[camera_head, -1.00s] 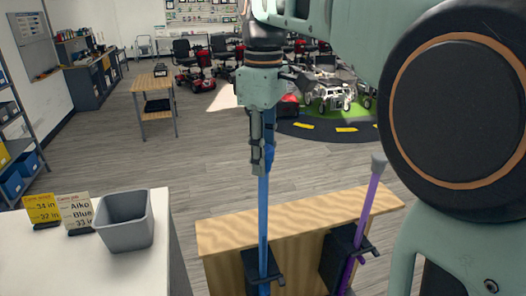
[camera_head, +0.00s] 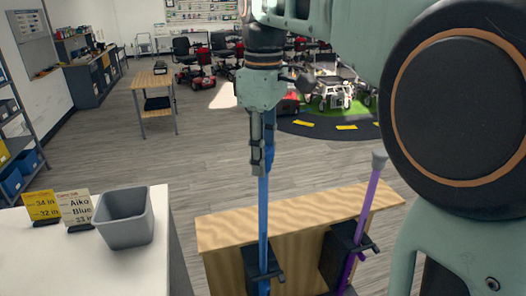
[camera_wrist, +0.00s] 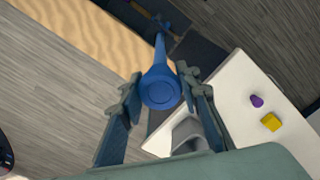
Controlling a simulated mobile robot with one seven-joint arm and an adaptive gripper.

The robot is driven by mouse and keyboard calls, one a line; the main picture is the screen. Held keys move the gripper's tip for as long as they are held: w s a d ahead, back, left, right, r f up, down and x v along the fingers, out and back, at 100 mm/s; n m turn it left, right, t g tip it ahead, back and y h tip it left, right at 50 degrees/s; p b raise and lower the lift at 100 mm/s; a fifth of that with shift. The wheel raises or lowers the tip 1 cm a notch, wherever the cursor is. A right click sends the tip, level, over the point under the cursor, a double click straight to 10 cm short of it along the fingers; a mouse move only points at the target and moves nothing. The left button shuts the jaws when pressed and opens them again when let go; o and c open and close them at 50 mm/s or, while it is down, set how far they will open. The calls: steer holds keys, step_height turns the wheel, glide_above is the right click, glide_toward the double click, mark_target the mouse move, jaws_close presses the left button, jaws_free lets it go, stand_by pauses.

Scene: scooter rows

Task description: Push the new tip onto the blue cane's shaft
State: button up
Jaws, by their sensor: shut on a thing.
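The blue cane's shaft (camera_head: 263,215) stands upright in a black clamp (camera_head: 260,272) on the wooden stand. My gripper (camera_head: 262,155) points down over the shaft's top and is shut on a blue tip (camera_head: 270,155). In the wrist view the tip (camera_wrist: 160,88) shows as a round blue end with a ring, between my gripper's fingers (camera_wrist: 165,95), in line with the blue shaft (camera_wrist: 159,50) beyond it. How far the tip sits on the shaft is hidden.
A purple cane (camera_head: 367,205) with a grey tip stands clamped to the right. A white table (camera_head: 80,265) at left holds a grey bin (camera_head: 126,217) and two cards (camera_head: 58,207). The wrist view shows small purple (camera_wrist: 256,100) and yellow (camera_wrist: 270,121) pieces on it.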

steer(key=shift+f, duration=0.3)
steer(key=o, duration=2)
step_height(320, 180, up, 5)
steer(key=p, duration=0.4)
steer(key=shift+f, duration=0.2)
steer(key=shift+r+p, duration=0.55)
steer(key=shift+r, duration=1.65)
